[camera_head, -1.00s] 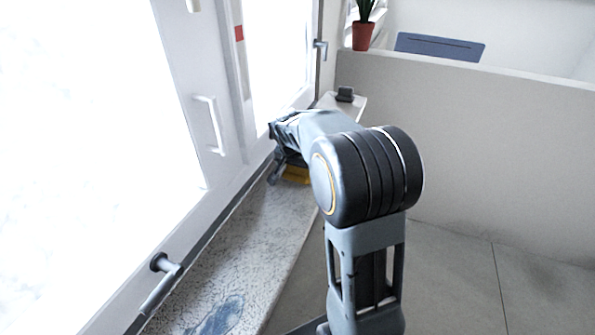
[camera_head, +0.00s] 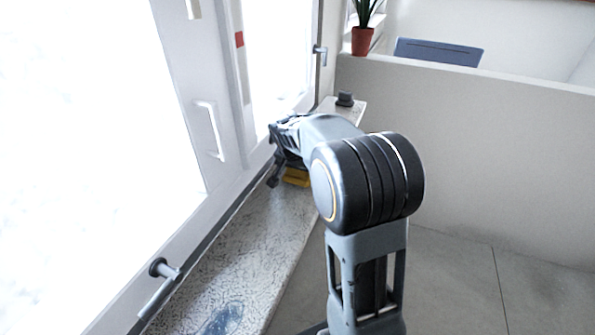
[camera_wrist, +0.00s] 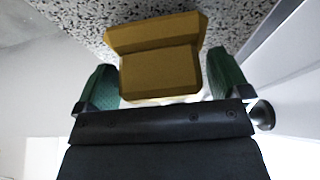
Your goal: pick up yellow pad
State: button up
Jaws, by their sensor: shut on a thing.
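The yellow pad (camera_wrist: 158,72) is a blocky mustard-yellow piece with a wider upper part. In the wrist view it lies between the two green-padded fingers of my gripper (camera_wrist: 160,88), which is shut on it. In the head view a small part of the yellow pad (camera_head: 297,177) shows under my gripper (camera_head: 283,172), above the speckled window sill. The rest of it is hidden behind my gripper and arm. I cannot tell whether the pad still touches the sill.
The speckled sill (camera_head: 262,232) runs along the window frame (camera_head: 213,165) on the left. A dark small object (camera_head: 345,99) sits at the sill's far end. A low partition (camera_head: 470,150) with a potted plant (camera_head: 362,40) stands beyond. A window handle (camera_head: 160,287) juts out at lower left.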

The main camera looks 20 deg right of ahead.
notch_tip(320, 180, up, 3)
jog(key=shift+f, duration=0.15)
jog(key=s+r+b, duration=0.1)
jog(key=s+r, duration=0.8)
jog(key=s, duration=0.5)
jog(key=shift+a+r, duration=0.3)
jog(key=shift+a, duration=0.15)
